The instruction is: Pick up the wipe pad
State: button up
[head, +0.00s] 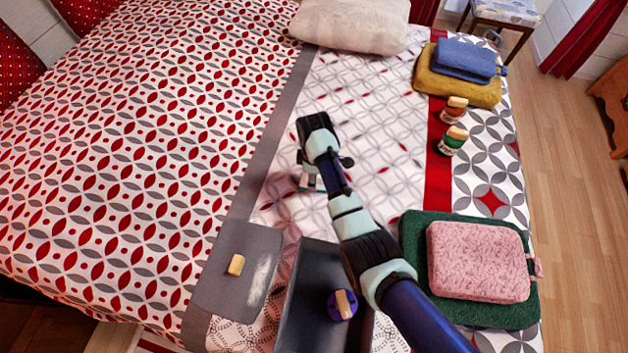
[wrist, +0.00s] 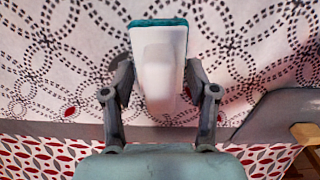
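The wipe pad is a white block with a teal edge. It shows in the wrist view (wrist: 160,55), in the middle between the two fingers. In the head view the wipe pad (head: 308,183) is mostly hidden under my gripper (head: 325,162), low over the patterned bed cover. My gripper also shows in the wrist view (wrist: 160,75). Its fingers are spread, one on each side of the pad, with the tips close to its sides. I see no clear grip. Whether the tips touch it is hard to tell.
A grey open box (head: 297,295) holds a purple round item (head: 341,305) with a wooden handle. Its grey lid (head: 222,290) lies left of it. A pink cushion (head: 470,262) on green cloth (head: 412,240), two small jars (head: 453,140) and folded towels (head: 428,82) are at the right.

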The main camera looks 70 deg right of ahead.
grip_shut()
notch_tip(320, 180, up, 20)
jog(key=p, duration=1.1)
